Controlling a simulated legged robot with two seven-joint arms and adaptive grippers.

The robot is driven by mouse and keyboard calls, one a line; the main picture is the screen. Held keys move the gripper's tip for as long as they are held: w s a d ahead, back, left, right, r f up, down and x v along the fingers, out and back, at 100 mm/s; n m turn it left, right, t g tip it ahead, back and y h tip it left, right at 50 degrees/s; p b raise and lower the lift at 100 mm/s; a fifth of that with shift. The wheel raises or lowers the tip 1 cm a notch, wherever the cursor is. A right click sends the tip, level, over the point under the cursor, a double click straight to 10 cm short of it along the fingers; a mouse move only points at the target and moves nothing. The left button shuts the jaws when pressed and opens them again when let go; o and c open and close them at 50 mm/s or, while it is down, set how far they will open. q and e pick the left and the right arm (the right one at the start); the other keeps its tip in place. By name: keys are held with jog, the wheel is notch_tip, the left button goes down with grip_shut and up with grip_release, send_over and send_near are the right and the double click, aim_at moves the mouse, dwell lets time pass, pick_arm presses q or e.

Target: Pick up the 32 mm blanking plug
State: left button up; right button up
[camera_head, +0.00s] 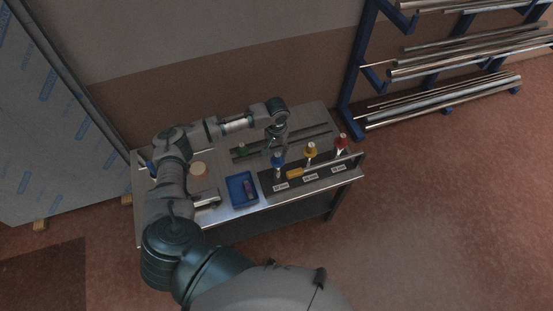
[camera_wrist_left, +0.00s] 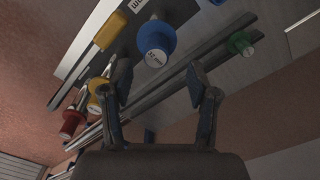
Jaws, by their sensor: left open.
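The 32 mm blanking plug is blue and stands at the left of the labelled rack in the head view (camera_head: 278,160). In the wrist view its blue flanged end (camera_wrist_left: 156,40) faces the camera and reads "32 mm". My left gripper (camera_head: 277,142) is over the bench just behind the plug. In the wrist view its two fingers (camera_wrist_left: 160,70) are spread and empty, with the plug beyond and slightly above the gap between the tips. The plug appears apart from both fingers. My right gripper is not in view.
Yellow (camera_head: 311,149) and red (camera_head: 342,140) plugs stand to the right of the blue one. A green plug (camera_head: 243,148) lies to the left by dark rails. A yellow block (camera_head: 294,173) is at the rack. A blue tray (camera_head: 233,193) holds a small dark item.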

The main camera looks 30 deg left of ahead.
aim_at(277, 154)
pick_arm(q)
jog(key=f, duration=0.3)
jog(key=shift+d+f+p, duration=0.2)
jog(key=shift+f+p, duration=0.1)
jog(key=shift+f, duration=0.1)
jog(key=shift+d+f, duration=0.1)
jog(key=shift+f, duration=0.35)
grip_shut()
jog(key=shift+a, duration=0.2)
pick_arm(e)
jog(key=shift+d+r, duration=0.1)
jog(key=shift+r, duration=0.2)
